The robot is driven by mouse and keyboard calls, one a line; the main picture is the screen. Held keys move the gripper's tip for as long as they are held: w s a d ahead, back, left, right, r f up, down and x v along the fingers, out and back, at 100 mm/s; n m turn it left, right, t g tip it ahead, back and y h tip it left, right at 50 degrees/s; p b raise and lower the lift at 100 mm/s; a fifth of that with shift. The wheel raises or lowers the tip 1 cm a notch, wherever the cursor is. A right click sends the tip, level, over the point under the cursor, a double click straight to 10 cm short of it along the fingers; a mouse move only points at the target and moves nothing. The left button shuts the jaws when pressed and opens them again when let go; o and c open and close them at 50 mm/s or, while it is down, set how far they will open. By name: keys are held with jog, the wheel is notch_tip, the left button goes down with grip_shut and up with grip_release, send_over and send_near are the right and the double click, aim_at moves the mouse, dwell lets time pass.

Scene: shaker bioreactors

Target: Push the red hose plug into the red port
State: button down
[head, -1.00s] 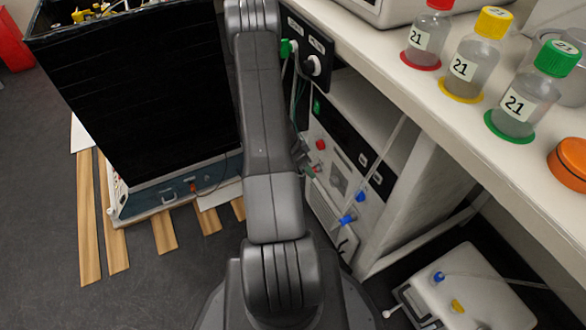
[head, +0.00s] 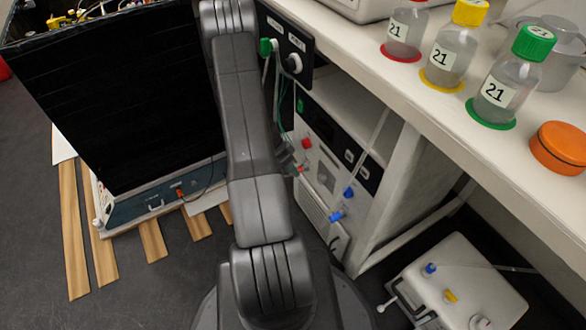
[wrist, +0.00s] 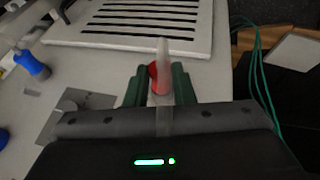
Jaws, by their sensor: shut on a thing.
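My gripper (wrist: 160,88) has green fingers, shut on the red hose plug (wrist: 153,76) in the wrist view. A pale translucent hose runs up from the plug between the fingers. In the head view, my arm hides most of the gripper; a small red spot (head: 299,170) shows beside its end, against the front of the white unit under the bench. A red fitting (head: 306,144) sits higher on that front. I cannot tell which is the red port, nor whether the plug touches it. In the wrist view, the plug's tip and the port are hidden.
Blue fittings (head: 348,193) stick out of the unit's front, right of my gripper; one shows in the wrist view (wrist: 30,65). A large black-sided box (head: 120,100) stands left. Capped bottles (head: 497,92) stand on the bench (head: 440,110). A white box (head: 460,285) lies low right.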

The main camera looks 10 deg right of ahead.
jog(key=shift+s+a+b, duration=0.2)
jog(key=shift+a+b, duration=0.3)
jog(key=shift+b, duration=0.05)
jog(key=shift+s+a+b, duration=0.2)
jog(key=shift+a+b, duration=0.3)
jog(key=shift+a, duration=0.1)
jog(key=a, duration=0.1)
jog(key=s+a+b, duration=0.1)
jog(key=shift+s+a, duration=0.1)
jog(key=shift+a, duration=0.25)
dwell(0.4)
jog(key=d+r+p, duration=0.1)
jog(key=r+p, duration=0.2)
jog(key=r, duration=0.3)
jog(key=w+d+r+p, duration=0.1)
jog(key=d+r+p, duration=0.1)
jog(key=r, duration=0.4)
jog(key=shift+w+d+p, duration=0.15)
jog(key=shift+p, duration=0.5)
jog(key=shift+b, duration=0.55)
